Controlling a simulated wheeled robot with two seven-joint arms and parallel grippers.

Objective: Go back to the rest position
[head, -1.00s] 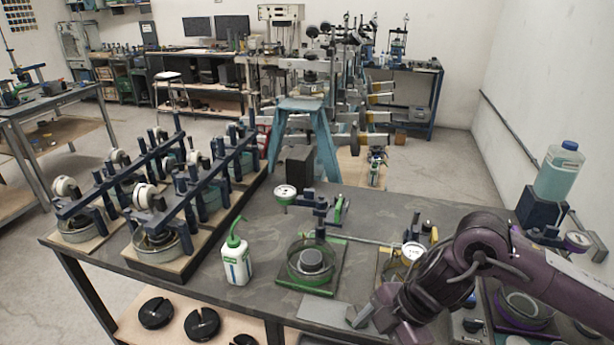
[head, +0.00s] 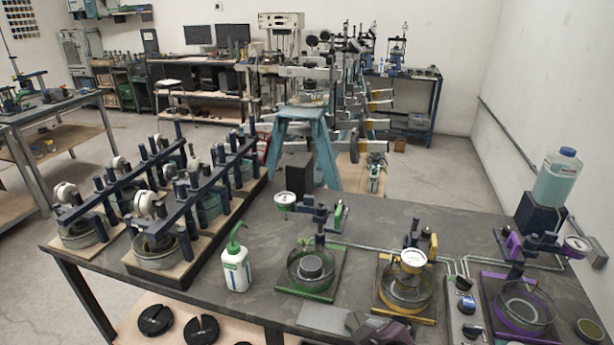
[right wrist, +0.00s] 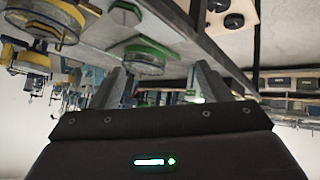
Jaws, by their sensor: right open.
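My right gripper shows in the right wrist view (right wrist: 160,85), its two fingers apart with nothing held between them. In the head view only a small purple-grey part of my right arm shows at the bottom edge, in front of the table (head: 270,225). The green lever frame (head: 322,240), the yellow lever frame (head: 425,245) and the purple lever frame (head: 510,245) stand on the table behind it. My left gripper is in neither view.
A white bottle with a green nozzle (head: 235,268) stands left of the green frame. Several dark blue lever frames fill the table's left side. A bottle of blue-green liquid (head: 556,178) stands on a dark block at right. Black slotted discs (head: 154,320) lie on the lower shelf.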

